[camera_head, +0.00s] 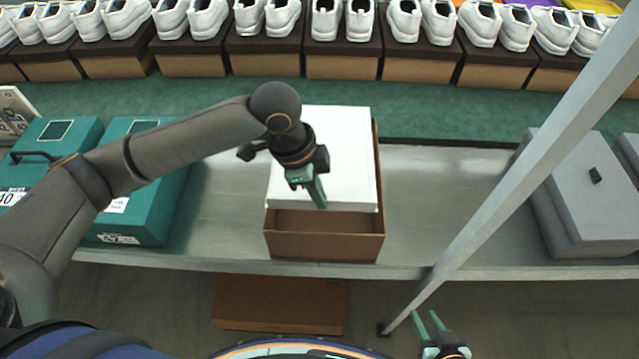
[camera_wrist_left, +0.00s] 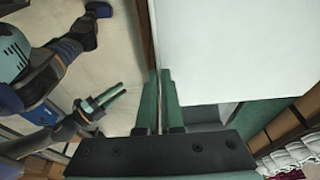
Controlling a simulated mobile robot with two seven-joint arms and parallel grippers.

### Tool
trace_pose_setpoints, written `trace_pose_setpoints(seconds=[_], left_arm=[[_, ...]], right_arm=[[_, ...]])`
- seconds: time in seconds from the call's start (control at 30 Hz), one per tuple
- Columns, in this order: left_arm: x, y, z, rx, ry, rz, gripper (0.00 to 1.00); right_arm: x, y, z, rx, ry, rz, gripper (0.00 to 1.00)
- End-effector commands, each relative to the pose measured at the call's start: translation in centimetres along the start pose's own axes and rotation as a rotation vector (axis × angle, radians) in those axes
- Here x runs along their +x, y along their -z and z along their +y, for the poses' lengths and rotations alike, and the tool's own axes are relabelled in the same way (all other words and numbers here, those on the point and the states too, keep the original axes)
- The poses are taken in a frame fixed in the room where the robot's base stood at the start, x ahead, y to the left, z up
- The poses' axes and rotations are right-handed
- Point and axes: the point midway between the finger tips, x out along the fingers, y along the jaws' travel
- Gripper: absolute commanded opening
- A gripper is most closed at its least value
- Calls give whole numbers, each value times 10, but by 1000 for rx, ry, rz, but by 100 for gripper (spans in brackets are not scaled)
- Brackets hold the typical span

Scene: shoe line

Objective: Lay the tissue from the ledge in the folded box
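A brown folded box (camera_head: 325,241) stands on the grey table with its front part uncovered. The white tissue (camera_head: 345,150) is a flat sheet over the rear and middle of the box; it also fills the upper right of the left wrist view (camera_wrist_left: 235,45). My left gripper (camera_head: 318,192) is at the tissue's front part, over the box. Its fingers (camera_wrist_left: 160,100) are close together with the sheet's thin edge between them. Whether the sheet touches the box floor is hidden. My right gripper (camera_head: 427,322) is open and empty, below the table's front edge.
Teal shoe boxes (camera_head: 145,195) stand at the left of the table (camera_head: 440,180), grey boxes (camera_head: 590,195) at the right. A slanted metal post (camera_head: 520,165) crosses the right side. A brown board or box (camera_head: 280,303) lies below the table. White shoes (camera_head: 342,18) line the back.

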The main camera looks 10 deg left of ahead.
Motion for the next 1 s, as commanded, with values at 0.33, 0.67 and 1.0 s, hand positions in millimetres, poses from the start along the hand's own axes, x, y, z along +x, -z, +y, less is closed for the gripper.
trace_pose_setpoints(seconds=[0.33,0.67,1.0], left_arm=[[13,-4,2,-11,3,2,0],[38,-10,2,-10,3,3,0],[65,-18,3,-11,1,1,0]], right_arm=[[10,-10,1,0,0,0,35],[32,-35,2,0,1,0,35],[43,-48,3,0,1,-1,35]])
